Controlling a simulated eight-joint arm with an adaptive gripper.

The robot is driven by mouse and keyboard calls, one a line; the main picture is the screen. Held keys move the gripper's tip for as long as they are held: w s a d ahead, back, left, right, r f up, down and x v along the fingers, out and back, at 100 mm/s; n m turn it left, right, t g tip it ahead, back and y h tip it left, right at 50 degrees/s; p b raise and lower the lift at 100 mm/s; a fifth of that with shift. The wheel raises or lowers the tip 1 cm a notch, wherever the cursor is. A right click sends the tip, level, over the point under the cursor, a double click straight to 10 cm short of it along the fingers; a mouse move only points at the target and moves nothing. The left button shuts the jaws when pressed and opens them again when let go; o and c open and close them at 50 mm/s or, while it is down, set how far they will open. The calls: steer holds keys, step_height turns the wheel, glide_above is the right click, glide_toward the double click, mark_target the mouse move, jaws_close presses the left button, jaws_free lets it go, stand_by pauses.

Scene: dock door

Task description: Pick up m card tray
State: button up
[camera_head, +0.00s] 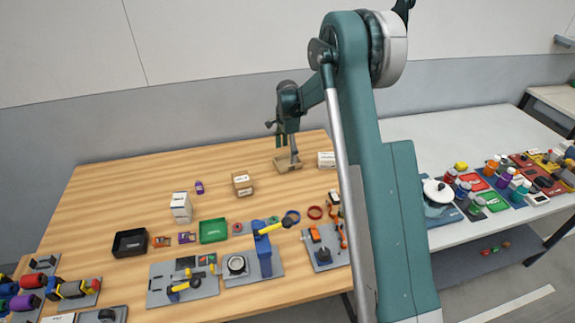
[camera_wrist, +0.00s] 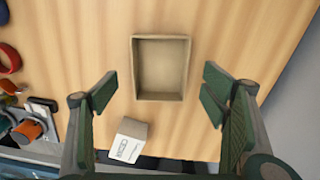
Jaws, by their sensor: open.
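A tan, open-topped card tray (camera_head: 288,168) stands on the wooden table near its far edge. In the wrist view the tray (camera_wrist: 161,97) is seen from above, with its empty inside and thin walls showing. My gripper (camera_head: 288,139) is above the tray in the head view and partly covers it. In the wrist view my gripper (camera_wrist: 160,92) has its fingers wide apart, one to each side of the tray, with nothing between the pads. I cannot tell the exact height between fingertips and tray.
A white labelled box (camera_wrist: 128,140) lies close to the tray; it also shows in the head view (camera_head: 326,159). A brown carton (camera_head: 242,185) stands left of the tray. A green tray (camera_head: 213,231) and a black tray (camera_head: 130,243) are nearer. Bare table lies beyond the tray.

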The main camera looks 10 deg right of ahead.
mark_target(287, 165)
steer(key=shift+f, duration=2.65)
steer(key=c, duration=1)
